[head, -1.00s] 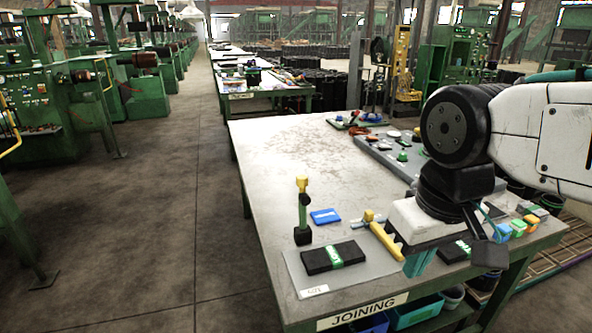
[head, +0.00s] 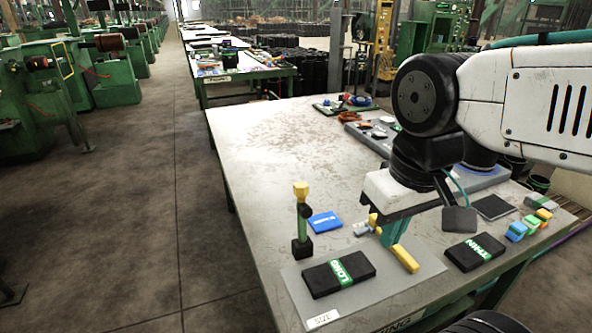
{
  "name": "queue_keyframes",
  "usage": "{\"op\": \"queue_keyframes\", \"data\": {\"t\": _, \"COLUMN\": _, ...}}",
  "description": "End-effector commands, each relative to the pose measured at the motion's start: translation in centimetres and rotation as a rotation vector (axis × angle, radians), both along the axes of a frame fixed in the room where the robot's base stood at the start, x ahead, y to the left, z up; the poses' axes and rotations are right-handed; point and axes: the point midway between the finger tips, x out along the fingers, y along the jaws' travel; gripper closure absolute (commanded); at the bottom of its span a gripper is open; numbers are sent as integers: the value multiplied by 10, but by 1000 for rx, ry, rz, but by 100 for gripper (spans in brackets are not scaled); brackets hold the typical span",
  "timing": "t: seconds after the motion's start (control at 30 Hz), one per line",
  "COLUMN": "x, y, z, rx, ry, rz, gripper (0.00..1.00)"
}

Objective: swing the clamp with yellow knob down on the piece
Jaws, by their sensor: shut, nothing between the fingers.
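The clamp is a green arm (head: 304,221) standing upright on a black block, its yellow knob (head: 301,189) at the top. It is swung up, clear of the piece. The piece, a black sleeve with a green band marked LONG (head: 338,273), lies on the grey mat just in front of the clamp. My gripper (head: 393,234) has teal fingers and is to the right of clamp and piece, near a yellow bar (head: 405,258). It is shut and holds nothing. Its fingertips are partly hidden by the dark plate and the bar.
A blue card (head: 325,222) and a small grey part with a yellow end (head: 368,226) lie behind the mat (head: 290,280). A black sleeve marked THIN (head: 474,252) and several coloured blocks (head: 530,225) are at right. The table's left middle (head: 240,150) is clear.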

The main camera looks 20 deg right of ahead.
Motion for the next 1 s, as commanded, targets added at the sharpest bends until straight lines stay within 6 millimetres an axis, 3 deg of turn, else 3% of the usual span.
{"op": "queue_keyframes", "data": {"t": 0.17, "x": 4, "y": 0, "z": 2, "rx": -1, "ry": 0, "rz": -3, "gripper": 100}}
{"op": "queue_keyframes", "data": {"t": 0.27, "x": 20, "y": 0, "z": 8, "rx": -5, "ry": -4, "rz": -18, "gripper": 100}}
{"op": "queue_keyframes", "data": {"t": 0.37, "x": 55, "y": 0, "z": 20, "rx": -14, "ry": -16, "rz": -51, "gripper": 100}}
{"op": "queue_keyframes", "data": {"t": 0.53, "x": 143, "y": 5, "z": 37, "rx": -31, "ry": -52, "rz": -128, "gripper": 100}}
{"op": "queue_keyframes", "data": {"t": 0.7, "x": 227, "y": 13, "z": 37, "rx": -38, "ry": -93, "rz": -196, "gripper": 100}}
{"op": "queue_keyframes", "data": {"t": 0.83, "x": 271, "y": 20, "z": 31, "rx": -39, "ry": -116, "rz": -233, "gripper": 100}}
{"op": "queue_keyframes", "data": {"t": 1.0, "x": 297, "y": 24, "z": 26, "rx": -37, "ry": -132, "rz": -255, "gripper": 100}}
